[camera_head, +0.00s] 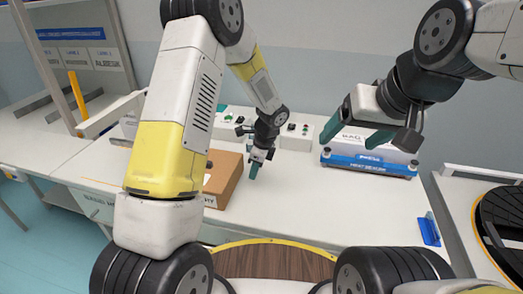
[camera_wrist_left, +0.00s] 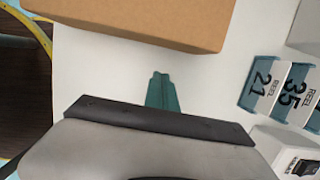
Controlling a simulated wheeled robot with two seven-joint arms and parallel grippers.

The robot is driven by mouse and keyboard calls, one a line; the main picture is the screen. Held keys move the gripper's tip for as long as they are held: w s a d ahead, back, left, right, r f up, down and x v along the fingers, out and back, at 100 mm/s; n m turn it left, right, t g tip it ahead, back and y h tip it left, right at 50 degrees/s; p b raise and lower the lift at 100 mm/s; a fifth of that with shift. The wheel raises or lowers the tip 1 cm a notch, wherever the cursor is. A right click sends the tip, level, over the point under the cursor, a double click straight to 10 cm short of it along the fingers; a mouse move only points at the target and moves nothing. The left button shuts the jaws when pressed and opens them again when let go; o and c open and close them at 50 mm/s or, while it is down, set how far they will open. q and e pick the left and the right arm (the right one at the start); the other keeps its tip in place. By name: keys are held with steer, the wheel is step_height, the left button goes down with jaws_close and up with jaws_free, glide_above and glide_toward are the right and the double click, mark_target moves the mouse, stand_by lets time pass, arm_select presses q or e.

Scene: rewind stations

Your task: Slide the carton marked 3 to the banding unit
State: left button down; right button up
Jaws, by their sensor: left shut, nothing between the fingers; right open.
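A brown carton (camera_head: 224,176) stands on the white bench, partly hidden behind my left arm. A white label shows at its lower front, but I cannot read a 3 on it. In the left wrist view the carton (camera_wrist_left: 150,18) fills the top. My left gripper (camera_head: 253,171) is shut and empty, pointing down just right of the carton, with a small gap. Its closed teal fingers (camera_wrist_left: 162,92) also show in the wrist view. My right gripper (camera_head: 355,132) is open and empty, above the bench at the right. I cannot identify a banding unit by its label.
A blue and white heat sealer (camera_head: 368,157) stands at the back right. Control boxes (camera_head: 297,132) line the back. Reel tags (camera_wrist_left: 292,95) read 21 and 35. A blue item (camera_head: 428,230) lies by the right edge. The middle of the bench is clear.

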arm_select(q)
steer(key=shift+w+a+r, duration=0.1)
steer(key=shift+w+a, duration=0.05)
steer(key=shift+a, duration=0.7)
steer(key=shift+w+a+r, duration=0.1)
steer(key=shift+w+a, duration=0.05)
steer(key=shift+a, duration=0.65)
steer(key=w+a, duration=0.1)
steer(key=a, duration=0.6)
steer(key=w+a, duration=0.2)
steer(key=a, duration=0.6)
steer(key=w+a, duration=0.1)
steer(key=a, duration=0.7)
steer(key=shift+w+a, duration=0.2)
steer(key=shift+w, duration=0.1)
steer(key=shift+d, duration=0.25)
steer(key=shift+d, duration=0.15)
